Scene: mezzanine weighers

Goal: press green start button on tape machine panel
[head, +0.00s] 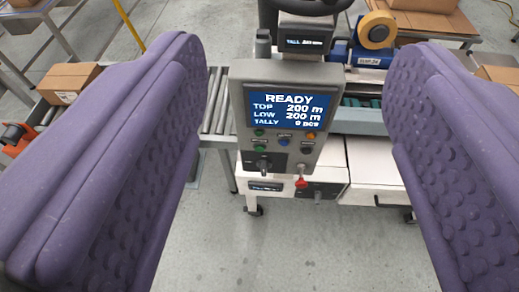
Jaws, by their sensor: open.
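The tape machine panel (240,100) is a grey box facing me in the middle of the head view. Its blue screen (290,108) reads READY, with TOP 200 m, LOW 200 m and TALLY 0 pcs. Below the screen are several small buttons. Two at the left look green, an upper one (259,132) and a lower one (261,149); their labels are too small to read. My gripper (298,65) is open and empty, its purple padded fingers wide apart on either side of the panel. The panel appears beyond the fingers, with no contact visible.
A dark knob (263,166) and a red-tipped lever (301,182) sit low on the machine. A roll of tape (377,30) is behind at right. A roller conveyor (217,100) runs behind the panel. A cardboard box (68,83) is at left. The front floor (290,250) is clear.

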